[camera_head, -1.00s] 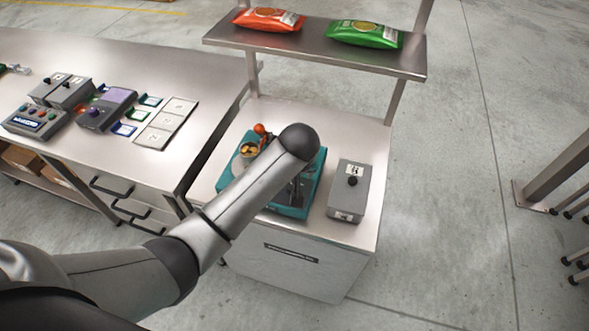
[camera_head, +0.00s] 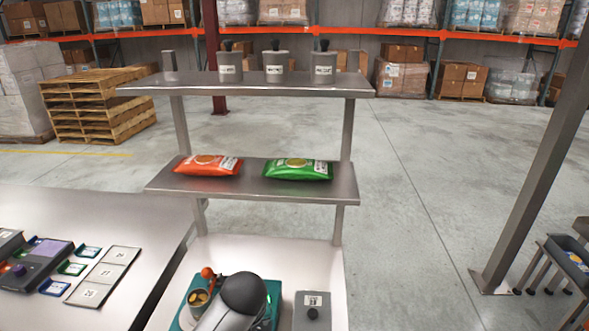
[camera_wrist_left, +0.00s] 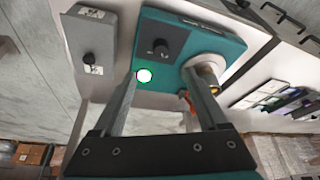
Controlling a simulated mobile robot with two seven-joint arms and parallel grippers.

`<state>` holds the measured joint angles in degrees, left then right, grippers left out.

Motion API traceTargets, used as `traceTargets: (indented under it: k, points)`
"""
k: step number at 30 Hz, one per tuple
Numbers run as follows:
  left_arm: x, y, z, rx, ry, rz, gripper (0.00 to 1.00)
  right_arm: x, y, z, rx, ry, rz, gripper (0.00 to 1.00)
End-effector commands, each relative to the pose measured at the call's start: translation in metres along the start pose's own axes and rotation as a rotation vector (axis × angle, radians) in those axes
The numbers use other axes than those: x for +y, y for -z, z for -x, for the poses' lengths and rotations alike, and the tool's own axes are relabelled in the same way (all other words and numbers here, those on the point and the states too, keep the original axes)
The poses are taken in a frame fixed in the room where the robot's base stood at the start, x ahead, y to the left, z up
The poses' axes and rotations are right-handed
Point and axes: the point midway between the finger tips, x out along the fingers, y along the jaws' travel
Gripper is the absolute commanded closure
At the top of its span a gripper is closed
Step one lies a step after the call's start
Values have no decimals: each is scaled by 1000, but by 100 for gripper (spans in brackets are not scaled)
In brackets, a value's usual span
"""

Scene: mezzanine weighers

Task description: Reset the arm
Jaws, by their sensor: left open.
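My left gripper (camera_wrist_left: 162,82) is open in the left wrist view, its two fingers apart with nothing between them. It is over a teal weighing machine (camera_wrist_left: 205,40) with a black knob and a lit green-white round button. A cup with a yellowish inside stands by the right finger; I cannot tell whether they touch. In the head view, my left arm's dark rounded joint covers much of the teal machine (camera_head: 273,292) and hides the gripper. My right gripper is in neither view.
A grey box (camera_head: 318,320) with a black knob stands right of the machine. A shelf (camera_head: 250,188) above holds an orange bag (camera_head: 208,166) and a green bag (camera_head: 298,170). The top shelf (camera_head: 250,86) carries several grey canisters. A side table (camera_head: 130,215) with devices is at left.

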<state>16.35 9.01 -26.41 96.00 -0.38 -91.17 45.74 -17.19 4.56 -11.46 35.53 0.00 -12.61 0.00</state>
Motion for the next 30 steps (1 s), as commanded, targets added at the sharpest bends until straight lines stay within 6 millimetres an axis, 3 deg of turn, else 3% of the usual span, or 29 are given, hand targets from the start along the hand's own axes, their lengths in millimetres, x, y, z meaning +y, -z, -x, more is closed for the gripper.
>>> traceTargets:
  k: [5, 9, 15, 30]
  points:
    - [-13, -49, 5, -45, -58, -94, 24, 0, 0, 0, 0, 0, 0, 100]
    - [-32, -90, 18, -67, -106, -192, 24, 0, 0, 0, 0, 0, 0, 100]
    - [-66, -135, 43, -75, -141, -316, 24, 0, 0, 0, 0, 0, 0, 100]
    - [-119, -183, 92, -67, -139, -502, 24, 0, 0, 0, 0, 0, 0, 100]
